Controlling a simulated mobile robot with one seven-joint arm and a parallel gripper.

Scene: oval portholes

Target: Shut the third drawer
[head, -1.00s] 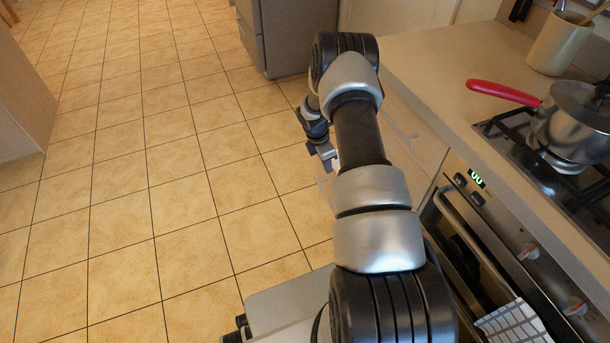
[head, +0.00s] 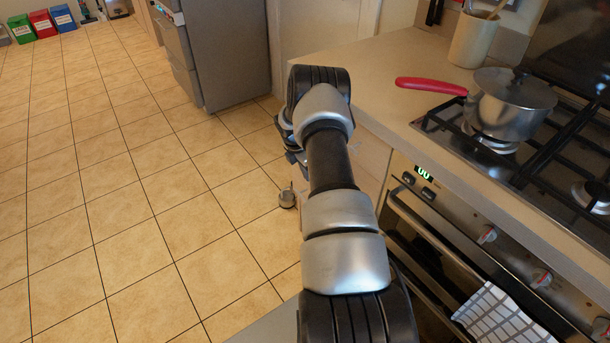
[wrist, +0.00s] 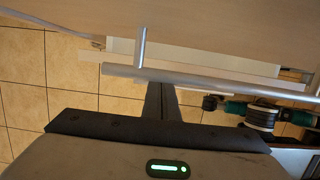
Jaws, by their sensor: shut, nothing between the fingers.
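In the wrist view a pale wooden drawer front (wrist: 225,35) fills the top, with a silver bar handle (wrist: 215,82) along it. Pale panel edges show just behind the bar; I cannot tell which drawer this is or how far it stands open. My gripper (wrist: 160,90) is shut and empty, its fingertips at the bar from below in the picture; contact is unclear. In the head view the drawer cabinet (head: 368,160) stands left of the oven, mostly hidden behind my arm, and my fingers are hidden there too.
The oven (head: 455,225) with a hanging checked towel (head: 497,318) is at the right. A pot (head: 508,105) with a red handle sits on the hob above. A small metal object (head: 287,198) shows near the cabinet. The tiled floor at left is clear up to the grey fridge (head: 225,50).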

